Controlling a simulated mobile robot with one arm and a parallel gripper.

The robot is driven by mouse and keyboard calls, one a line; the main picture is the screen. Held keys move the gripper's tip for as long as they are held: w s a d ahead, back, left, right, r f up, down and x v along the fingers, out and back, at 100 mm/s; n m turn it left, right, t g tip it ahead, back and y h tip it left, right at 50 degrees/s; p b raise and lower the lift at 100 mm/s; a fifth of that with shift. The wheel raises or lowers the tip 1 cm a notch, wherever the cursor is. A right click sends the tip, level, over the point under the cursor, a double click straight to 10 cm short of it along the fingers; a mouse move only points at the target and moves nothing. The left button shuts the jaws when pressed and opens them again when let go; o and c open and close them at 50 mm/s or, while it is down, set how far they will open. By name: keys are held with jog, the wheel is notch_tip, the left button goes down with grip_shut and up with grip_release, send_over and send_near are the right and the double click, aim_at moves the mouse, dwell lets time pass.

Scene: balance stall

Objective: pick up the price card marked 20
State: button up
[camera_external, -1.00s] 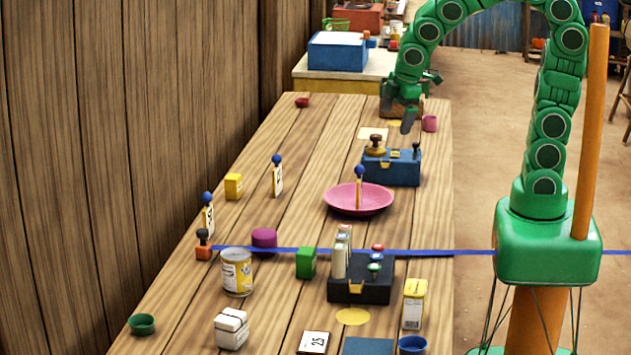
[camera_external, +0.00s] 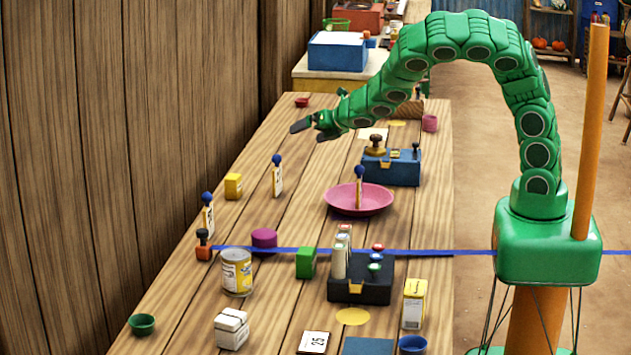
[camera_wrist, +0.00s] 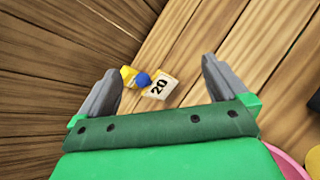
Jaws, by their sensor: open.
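The price card marked 20 (camera_wrist: 161,88) shows in the wrist view between my open fingers, nearer the left one, with a blue ball (camera_wrist: 143,78) at its end. In the external view it appears to be the upright white card (camera_external: 277,182) with a blue ball on top, right of a yellow block (camera_external: 233,186); its number is too small to read there. My gripper (camera_external: 309,130) is open and empty, above the far part of the table and apart from the card. It also shows in the wrist view (camera_wrist: 161,70).
A pink dish (camera_external: 342,207) holding another blue-topped card stands right of the card. A blue box (camera_external: 395,172) with knobs is behind the dish. Another blue-topped card (camera_external: 208,218) stands nearer on the left. A wooden wall (camera_external: 130,120) borders the table's left side.

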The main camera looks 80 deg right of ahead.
aim_at(279, 166)
jog(key=w+a+f+n+t+y, duration=0.1)
jog(key=f+n, duration=0.1)
jog(key=n, duration=0.1)
jog(key=w+a+f+n+t+y, duration=0.1)
jog(key=f+n, duration=0.2)
jog(key=w+a+f+n+y, duration=0.1)
jog(key=w+f+n, duration=0.1)
jog(key=n, duration=0.2)
jog(key=shift+w+f+t+y, duration=0.1)
jog(key=shift+f+t+y, duration=0.25)
jog(key=shift+t+y, duration=0.05)
jog(key=shift+a+x, duration=0.15)
jog(key=shift+x, duration=1.8)
jog(key=shift+a+x, duration=0.2)
jog(key=shift+x, duration=1.75)
jog(key=c, duration=1)
jog(key=shift+c, duration=0.2)
